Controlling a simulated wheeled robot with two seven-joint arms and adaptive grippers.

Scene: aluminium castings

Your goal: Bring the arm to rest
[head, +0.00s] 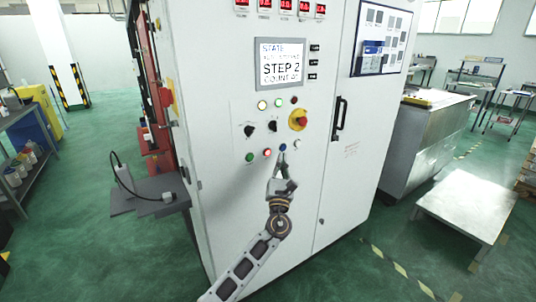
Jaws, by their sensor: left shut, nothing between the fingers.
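My left gripper (283,160) is shut and empty. Its tips are at or just in front of the blue button (283,148) in the lower button row of a white control cabinet (230,205). Whether the tips touch the button I cannot tell. My left arm reaches up to the panel from the bottom of the view. My right gripper is not in view.
Around the gripper are a red emergency stop (299,119) on yellow, black knobs and lit buttons. Above is a screen (280,63) reading "STEP 2". A door handle (338,118) stands out at right. A low table (468,205) stands right; green floor is open between.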

